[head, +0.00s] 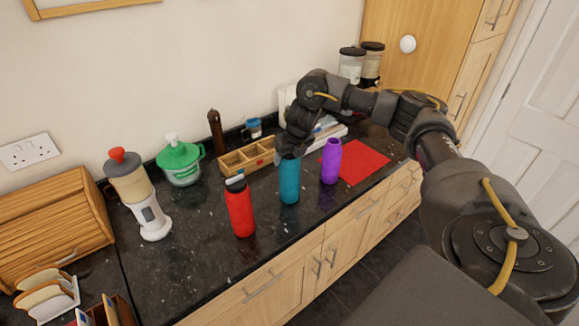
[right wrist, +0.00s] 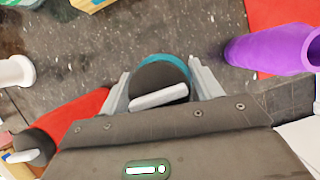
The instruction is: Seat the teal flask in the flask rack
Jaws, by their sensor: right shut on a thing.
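The teal flask (head: 289,184) is upright over the front part of the dark counter. My right gripper (head: 290,154) is at its top, shut on it. In the right wrist view the fingers (right wrist: 164,82) sit on both sides of the flask's dark cap (right wrist: 160,80), with a teal edge (right wrist: 168,59) showing beyond it. I cannot tell if its base touches the counter. A low wooden box with compartments (head: 236,170), seemingly the flask rack, stands behind and to the left, apart from the flask. My left gripper is out of view.
A red flask (head: 240,210) stands left of the teal one and a purple flask (head: 331,163) stands close on its right. A red mat (head: 366,160) lies beyond the purple flask. The counter's front edge is near.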

